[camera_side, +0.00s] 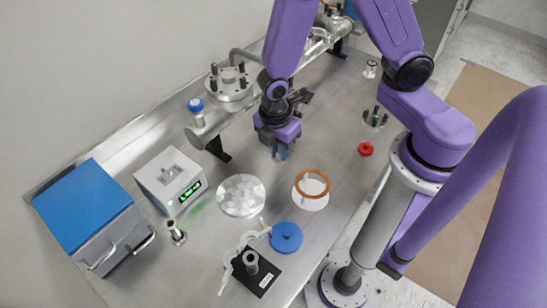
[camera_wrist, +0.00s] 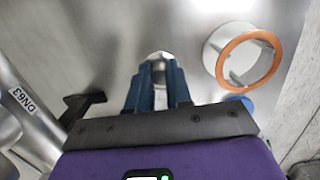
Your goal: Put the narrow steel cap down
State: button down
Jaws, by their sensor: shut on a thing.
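My gripper (camera_wrist: 158,86) is shut on the narrow steel cap (camera_wrist: 158,64). In the wrist view the cap's shiny rounded top shows between the tips of the two blue fingers; the rest of it is hidden by them. In the side view my gripper (camera_side: 280,152) points down over the steel table (camera_side: 335,120), in front of the steel vacuum tube (camera_side: 215,125). The cap is too small and covered to make out there. I cannot tell whether it touches the table.
An orange ring (camera_side: 312,183) on a white round piece, a foil disc (camera_side: 241,195) and a blue lid (camera_side: 286,237) lie nearby. A gauge box (camera_side: 170,180) stands left. A red knob (camera_side: 365,149) and studded flange (camera_side: 375,117) are right. Bare table lies around my gripper.

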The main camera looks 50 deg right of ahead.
aim_at(273, 159)
jog(key=shift+w+a+f, duration=0.15)
jog(key=shift+w+f, duration=0.4)
jog(key=shift+f, duration=0.1)
jog(key=shift+w+a+f, duration=0.1)
jog(key=shift+f, duration=1.55)
jog(key=shift+f, duration=0.15)
jog(key=c, duration=1)
grip_release()
jog(key=shift+c, duration=0.2)
notch_tip(273, 159, up, 12)
jog(key=a, duration=0.1)
jog(key=shift+a, duration=0.15)
jog(key=s+d+r+m, duration=0.2)
jog(key=s+d+r, duration=0.2)
jog(key=s, duration=0.3)
jog(key=s+d+r+m+y, duration=0.1)
jog(key=s+d+r+m, duration=0.2)
jog(key=s, duration=0.4)
notch_tip(273, 159, up, 3)
jog(key=shift+s+d+f+y, duration=0.2)
jog(key=shift+s+d+y, duration=0.15)
jog(key=shift+d, duration=0.25)
